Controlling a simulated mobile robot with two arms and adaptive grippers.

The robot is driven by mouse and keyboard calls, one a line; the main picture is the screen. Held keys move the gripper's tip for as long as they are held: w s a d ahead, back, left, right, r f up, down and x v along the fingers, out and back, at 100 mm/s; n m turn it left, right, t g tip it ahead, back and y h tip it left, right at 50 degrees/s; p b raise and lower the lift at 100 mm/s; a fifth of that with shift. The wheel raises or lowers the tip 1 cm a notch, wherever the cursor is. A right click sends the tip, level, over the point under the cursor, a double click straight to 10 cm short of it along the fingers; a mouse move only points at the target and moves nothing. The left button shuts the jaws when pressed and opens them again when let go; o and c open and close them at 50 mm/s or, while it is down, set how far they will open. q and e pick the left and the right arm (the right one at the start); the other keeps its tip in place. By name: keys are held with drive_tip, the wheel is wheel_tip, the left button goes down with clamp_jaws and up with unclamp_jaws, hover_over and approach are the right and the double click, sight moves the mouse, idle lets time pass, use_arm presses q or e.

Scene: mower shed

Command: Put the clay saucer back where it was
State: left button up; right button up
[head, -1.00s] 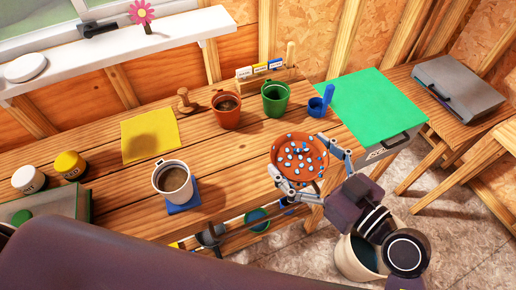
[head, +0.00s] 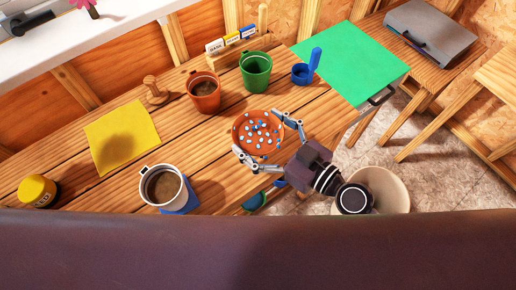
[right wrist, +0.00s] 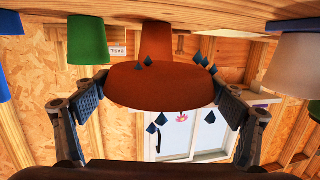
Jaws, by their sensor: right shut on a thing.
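The clay saucer (head: 250,146) is a shallow orange-brown dish with several small blue and white bits in it. It is over the front part of the wooden bench in the head view. My right gripper (head: 260,135) is shut on it, one finger on each side. In the right wrist view, which looks upside down, the saucer (right wrist: 160,88) sits between the two finger pads. Several dark blue bits show around it there, and I cannot tell whether they rest on it. Whether the saucer touches the bench is unclear. My left gripper is not in view.
Behind the saucer stand a terracotta pot (head: 204,96), a green pot (head: 256,73) and a blue scoop (head: 302,74). A white cup (head: 166,187) stands front left, near a yellow cloth (head: 122,135). A cream bucket (head: 385,187) is on the floor right. Bench boards left of the saucer are clear.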

sight(259, 140)
wheel_tip(259, 140, down, 4)
drive_tip(key=shift+r+b, duration=0.15)
drive_tip(key=shift+b, duration=0.55)
wheel_tip(259, 140, down, 4)
drive_tip(key=shift+r+b, duration=0.2)
drive_tip(key=shift+b, duration=0.95)
drive_tip(key=shift+r, duration=0.1)
drive_tip(key=o, duration=1.1)
